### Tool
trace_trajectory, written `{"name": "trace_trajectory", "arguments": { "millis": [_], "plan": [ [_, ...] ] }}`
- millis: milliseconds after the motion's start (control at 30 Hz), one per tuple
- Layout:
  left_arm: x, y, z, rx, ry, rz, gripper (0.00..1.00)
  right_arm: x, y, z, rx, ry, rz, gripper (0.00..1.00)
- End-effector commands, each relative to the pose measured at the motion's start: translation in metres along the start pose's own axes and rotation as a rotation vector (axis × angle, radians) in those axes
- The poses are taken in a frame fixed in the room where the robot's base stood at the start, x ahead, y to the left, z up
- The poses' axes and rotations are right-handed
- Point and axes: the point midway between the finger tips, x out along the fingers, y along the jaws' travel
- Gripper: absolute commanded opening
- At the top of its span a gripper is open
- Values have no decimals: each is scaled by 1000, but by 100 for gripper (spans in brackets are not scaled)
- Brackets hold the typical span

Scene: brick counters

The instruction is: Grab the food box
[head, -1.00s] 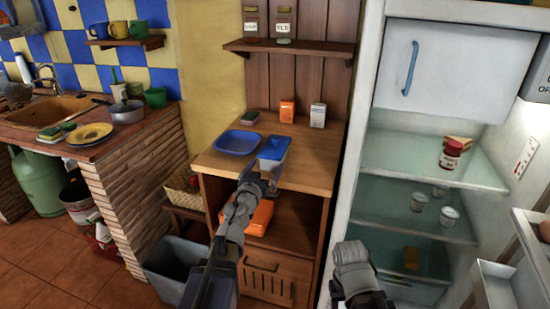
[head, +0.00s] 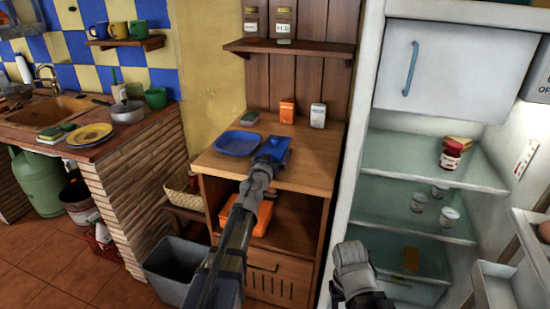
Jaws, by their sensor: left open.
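The food box (head: 275,147), a small container with a blue lid, sits on the wooden cabinet top near its front edge, just right of a blue plate. My left gripper (head: 267,163) is open at the near side of the box and covers its front part. Whether the fingers touch the box cannot be made out. Part of my right arm shows at the bottom centre, but its fingers do not show.
A blue plate (head: 237,143) lies close left of the box. An orange carton (head: 287,111) and a white carton (head: 318,115) stand behind it. An orange container (head: 262,218) is on the shelf below. The open fridge (head: 432,163) is at the right.

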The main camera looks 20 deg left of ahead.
Motion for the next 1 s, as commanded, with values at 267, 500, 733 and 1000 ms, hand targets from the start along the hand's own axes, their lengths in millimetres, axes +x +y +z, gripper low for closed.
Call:
{"name": "trace_trajectory", "arguments": {
  "millis": [267,500,733,1000],
  "plan": [
    [-1,0,0,0,0,0,88,0,0,0,0,0,0,50],
    [-1,0,0,0,0,0,61,0,0,0,0,0,0,50],
    [-1,0,0,0,0,0,35,0,0,0,0,0,0,50],
    [-1,0,-1,0,0,0,32,-1,0,0,0,0,0,50]
  ]
}}
